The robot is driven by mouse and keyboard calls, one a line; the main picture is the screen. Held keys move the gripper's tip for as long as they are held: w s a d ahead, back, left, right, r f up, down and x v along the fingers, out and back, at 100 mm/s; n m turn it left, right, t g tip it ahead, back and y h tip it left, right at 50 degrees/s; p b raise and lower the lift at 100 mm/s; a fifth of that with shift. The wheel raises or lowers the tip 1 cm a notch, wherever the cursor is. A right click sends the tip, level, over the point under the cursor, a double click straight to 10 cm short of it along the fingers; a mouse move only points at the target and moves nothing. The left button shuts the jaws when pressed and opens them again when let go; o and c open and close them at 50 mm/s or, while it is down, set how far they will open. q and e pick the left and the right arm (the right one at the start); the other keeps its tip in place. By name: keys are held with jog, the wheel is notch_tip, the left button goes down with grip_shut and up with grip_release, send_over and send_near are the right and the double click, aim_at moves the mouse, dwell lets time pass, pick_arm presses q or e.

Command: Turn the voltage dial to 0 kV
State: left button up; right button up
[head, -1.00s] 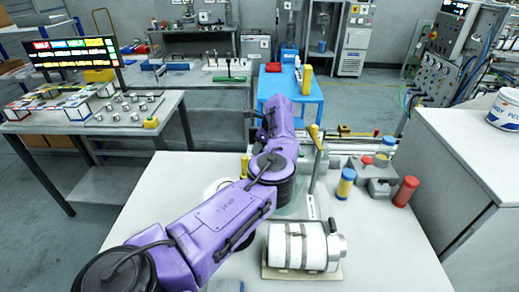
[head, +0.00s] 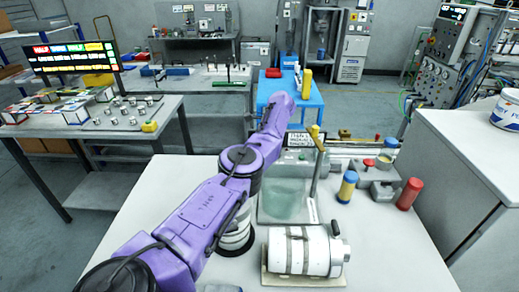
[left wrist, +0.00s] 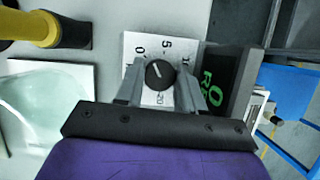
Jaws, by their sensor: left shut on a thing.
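The voltage dial (left wrist: 160,74) is a round black knob with a pale pointer line, on a white scale plate (left wrist: 132,44) in the left wrist view. The pointer slants to the upper left, between the printed 0 and 5. My left gripper (left wrist: 160,82) has its two grey fingers on either side of the knob, shut on it. Beside the plate is a dark display (left wrist: 214,92) with green characters. In the head view my purple left arm reaches forward over the bench, and its gripper and the dial are hidden. My right gripper is not in view.
A clear tank (head: 285,203) and a yellow-topped post (head: 316,150) stand by my arm. A white cylinder (head: 300,250) lies on a cradle in front. Blue-yellow (head: 347,186) and red (head: 409,194) cylinders stand to the right.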

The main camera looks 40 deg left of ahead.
pick_arm(q)
jog(key=shift+f, duration=0.15)
jog(key=o, duration=0.8)
jog(key=shift+o, duration=1.1)
jog(key=shift+s, duration=0.15)
jog(key=p+v, duration=0.6)
jog(key=shift+a+r, duration=0.2)
jog(key=shift+r, duration=0.15)
jog(key=v, duration=0.4)
jog(key=shift+d+f+p, duration=0.1)
jog(key=shift+d+p, duration=0.15)
jog(key=shift+p, duration=0.1)
jog(key=shift+a, duration=0.1)
